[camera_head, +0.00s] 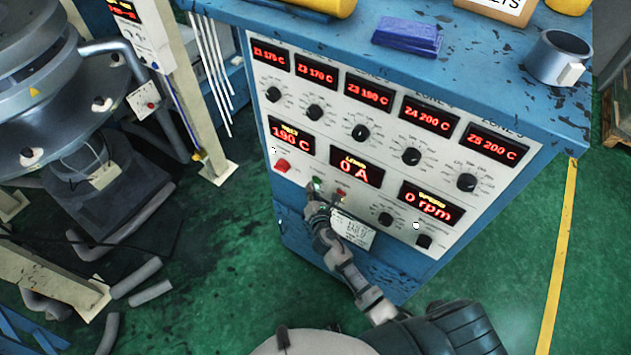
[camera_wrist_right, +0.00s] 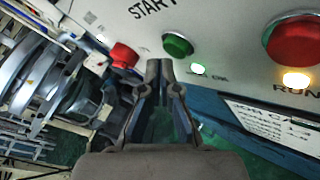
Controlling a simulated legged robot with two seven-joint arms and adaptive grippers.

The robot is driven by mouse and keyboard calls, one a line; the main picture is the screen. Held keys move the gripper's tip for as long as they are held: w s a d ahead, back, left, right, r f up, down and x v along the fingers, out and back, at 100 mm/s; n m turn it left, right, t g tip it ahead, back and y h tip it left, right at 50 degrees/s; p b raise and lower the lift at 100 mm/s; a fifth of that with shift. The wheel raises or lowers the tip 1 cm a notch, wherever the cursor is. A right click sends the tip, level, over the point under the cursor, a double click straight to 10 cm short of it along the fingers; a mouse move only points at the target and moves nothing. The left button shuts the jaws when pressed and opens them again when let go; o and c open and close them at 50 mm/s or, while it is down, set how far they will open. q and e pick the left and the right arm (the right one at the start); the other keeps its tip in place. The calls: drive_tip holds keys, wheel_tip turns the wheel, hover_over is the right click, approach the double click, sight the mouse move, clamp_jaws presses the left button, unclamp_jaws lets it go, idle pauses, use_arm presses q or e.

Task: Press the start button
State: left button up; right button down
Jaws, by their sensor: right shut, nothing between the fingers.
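The green start button (camera_wrist_right: 178,44) sits on the white panel of the blue cabinet (camera_head: 268,213), below the START lettering in the right wrist view. In the head view the green button (camera_head: 317,183) shows just beyond my right gripper (camera_head: 315,199). In the right wrist view my right gripper (camera_wrist_right: 160,68) is shut and empty. Its fingertips are just below and left of the button; whether they touch the panel, I cannot tell. A small green lamp (camera_wrist_right: 198,69) glows right of the button. My left gripper is not in view.
A red knob (camera_wrist_right: 123,55) is left of the start button, and a larger red button (camera_wrist_right: 293,40) is to its right. An orange lamp (camera_wrist_right: 296,80) glows by the RUN label. The displays read 0 A (camera_head: 356,168) and 0 rpm (camera_head: 430,204).

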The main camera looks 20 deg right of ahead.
drive_tip(key=shift+s+a, duration=0.15)
drive_tip(key=shift+a, duration=0.1)
drive_tip(key=s+a, duration=0.1)
drive_tip(key=a, duration=0.1)
drive_tip(key=s+a, duration=0.1)
drive_tip(key=s, duration=0.1)
drive_tip(key=shift+a, duration=0.4)
drive_tip(key=shift+f, duration=0.1)
idle(0.7)
